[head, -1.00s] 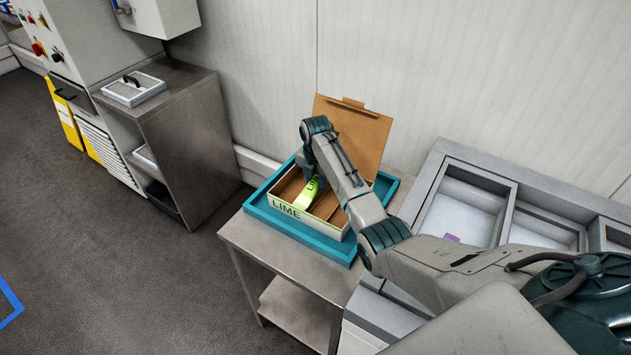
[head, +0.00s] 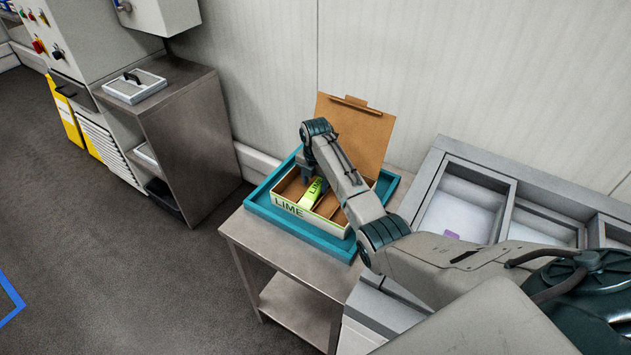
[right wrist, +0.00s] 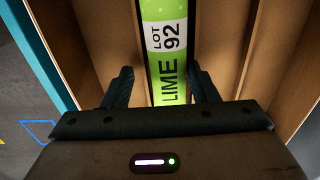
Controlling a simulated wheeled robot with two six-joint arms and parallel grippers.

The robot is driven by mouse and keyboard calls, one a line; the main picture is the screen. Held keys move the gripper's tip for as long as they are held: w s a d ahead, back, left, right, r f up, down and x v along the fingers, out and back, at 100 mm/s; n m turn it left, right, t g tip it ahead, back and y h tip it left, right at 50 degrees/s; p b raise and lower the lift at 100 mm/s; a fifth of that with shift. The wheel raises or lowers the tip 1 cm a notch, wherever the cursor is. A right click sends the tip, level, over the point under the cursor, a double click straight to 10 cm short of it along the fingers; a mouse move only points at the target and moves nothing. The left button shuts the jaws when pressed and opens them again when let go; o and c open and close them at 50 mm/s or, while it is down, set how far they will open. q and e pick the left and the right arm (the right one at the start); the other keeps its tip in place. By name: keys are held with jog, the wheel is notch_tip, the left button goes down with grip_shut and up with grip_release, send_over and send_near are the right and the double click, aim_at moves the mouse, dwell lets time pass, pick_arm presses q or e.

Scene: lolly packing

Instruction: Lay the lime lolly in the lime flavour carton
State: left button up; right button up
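The lime lolly, in a bright green wrapper marked LIME (head: 311,194), lies in a compartment of the open lime carton (head: 289,210), which has LIME on its front. In the right wrist view the lolly (right wrist: 165,50) runs lengthwise between cardboard dividers, its label reading LIME and LOT 92. My right gripper (head: 310,178) is just over the lolly's near part. In the right wrist view its fingers (right wrist: 164,88) are spread to either side of the wrapper, with a clear gap on the left. The right arm hides part of the carton. My left gripper is not in view.
The carton's brown lid (head: 355,130) stands open at the back. The carton sits in a teal tray (head: 335,248) on a steel table (head: 262,252). Grey bins (head: 465,205) stand to the right, and a steel cabinet (head: 190,140) to the left.

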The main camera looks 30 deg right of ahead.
aim_at(316, 183)
jog(key=shift+s+f, duration=0.35)
jog(key=shift+f, duration=0.1)
jog(key=shift+w+r, duration=0.1)
jog(key=shift+r, duration=0.45)
notch_tip(316, 183, up, 12)
jog(key=b, duration=0.2)
jog(key=shift+w+d+r+b, duration=0.15)
jog(key=shift+r+b, duration=0.05)
jog(key=shift+b, duration=0.15)
jog(key=shift+r, duration=0.1)
